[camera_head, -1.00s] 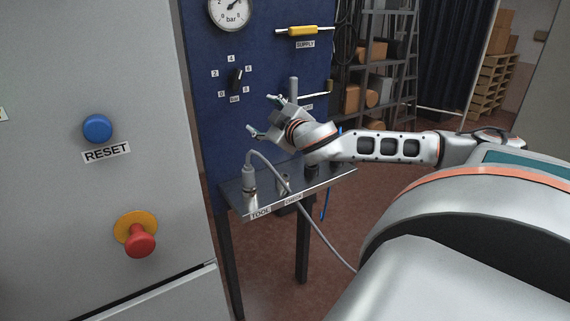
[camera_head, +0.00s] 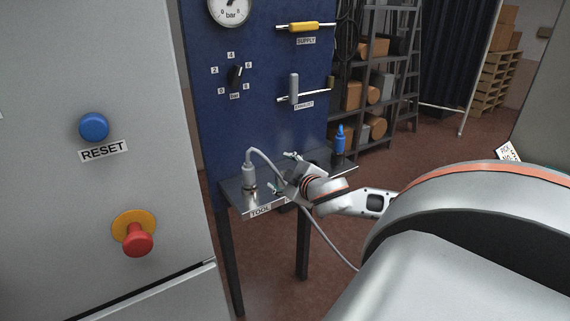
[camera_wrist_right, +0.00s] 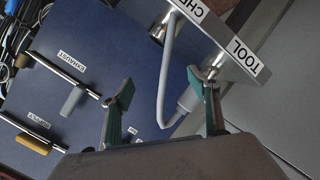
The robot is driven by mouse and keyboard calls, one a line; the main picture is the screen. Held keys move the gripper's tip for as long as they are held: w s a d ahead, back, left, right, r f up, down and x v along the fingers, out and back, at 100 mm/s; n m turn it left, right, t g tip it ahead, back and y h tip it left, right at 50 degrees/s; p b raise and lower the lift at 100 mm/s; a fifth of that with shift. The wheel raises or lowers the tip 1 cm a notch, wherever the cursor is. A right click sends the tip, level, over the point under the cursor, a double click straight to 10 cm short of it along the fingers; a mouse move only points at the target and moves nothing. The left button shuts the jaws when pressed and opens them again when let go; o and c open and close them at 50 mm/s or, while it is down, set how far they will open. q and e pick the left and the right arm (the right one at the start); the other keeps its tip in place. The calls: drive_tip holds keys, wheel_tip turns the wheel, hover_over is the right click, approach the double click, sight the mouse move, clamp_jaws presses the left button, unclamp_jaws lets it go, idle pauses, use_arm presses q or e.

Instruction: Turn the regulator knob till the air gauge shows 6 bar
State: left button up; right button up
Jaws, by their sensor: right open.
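The regulator knob (camera_head: 235,75) is a small black knob on the blue panel, ringed by number tags, with a "bar" tag below. Its pointer leans up, between the 4 and 6 tags. The air gauge (camera_head: 230,11) is above it, cut off by the top edge, so I cannot read its needle. My right gripper (camera_head: 284,170) is open and empty over the small metal shelf, below and right of the knob and apart from it. Its fingers also show in the right wrist view (camera_wrist_right: 162,90). My left gripper is out of view.
The metal shelf (camera_head: 240,207) carries a grey plug (camera_head: 249,176) with a hose, close to my right gripper, and a blue bottle (camera_head: 340,140). The yellow supply handle (camera_head: 305,27) and grey exhaust handle (camera_head: 294,88) project from the panel. A red emergency button (camera_head: 137,240) is left.

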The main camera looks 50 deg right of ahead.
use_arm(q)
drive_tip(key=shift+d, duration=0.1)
use_arm(e)
drive_tip(key=shift+s+a+f, duration=0.2)
drive_tip(key=shift+s+f, duration=0.15)
drive_tip(key=shift+f, duration=0.35)
drive_tip(key=shift+s+a+f, duration=0.15)
drive_tip(key=shift+s+f, duration=0.2)
drive_tip(key=shift+f, duration=0.35)
